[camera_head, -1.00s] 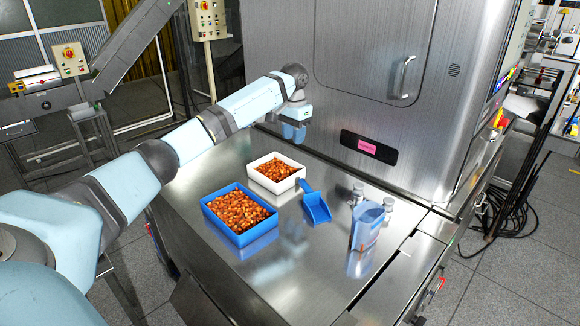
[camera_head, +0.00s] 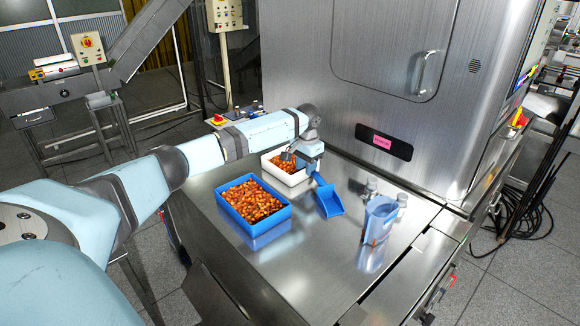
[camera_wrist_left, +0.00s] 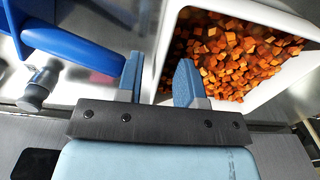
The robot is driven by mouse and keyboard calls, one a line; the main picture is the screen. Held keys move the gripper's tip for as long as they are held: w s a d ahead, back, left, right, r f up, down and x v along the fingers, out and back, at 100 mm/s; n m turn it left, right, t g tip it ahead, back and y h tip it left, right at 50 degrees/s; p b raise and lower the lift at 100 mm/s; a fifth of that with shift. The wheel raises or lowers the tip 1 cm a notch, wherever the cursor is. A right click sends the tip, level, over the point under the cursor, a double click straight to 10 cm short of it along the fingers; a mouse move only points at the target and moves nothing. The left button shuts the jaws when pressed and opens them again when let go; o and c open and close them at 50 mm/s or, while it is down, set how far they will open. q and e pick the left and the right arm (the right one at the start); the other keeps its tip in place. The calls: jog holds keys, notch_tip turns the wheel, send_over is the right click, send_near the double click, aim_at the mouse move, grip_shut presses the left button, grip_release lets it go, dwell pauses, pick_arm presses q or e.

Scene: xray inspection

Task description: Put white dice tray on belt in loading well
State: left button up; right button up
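The white tray (camera_head: 293,180), filled with orange dice, sits on the steel worktop and is partly hidden by my left arm. My left gripper (camera_head: 308,168) is low at its right side. In the left wrist view, my left gripper (camera_wrist_left: 160,82) is open, with its blue finger pads on either side of the white tray's (camera_wrist_left: 166,45) near wall. One finger is on the dice side and the other outside; I cannot tell if they touch the wall. The belt and loading well cannot be made out. My right gripper is out of view.
A blue tray (camera_head: 270,228) of orange dice stands in front of the white one. A blue scoop (camera_head: 329,203) lies close to my gripper; its handle (camera_wrist_left: 75,48) also shows in the wrist view. A blue container (camera_head: 380,218) stands further right. A steel cabinet (camera_head: 385,65) rises behind.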

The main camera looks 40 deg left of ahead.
pick_arm(q)
jog(key=shift+f, duration=0.25)
grip_shut()
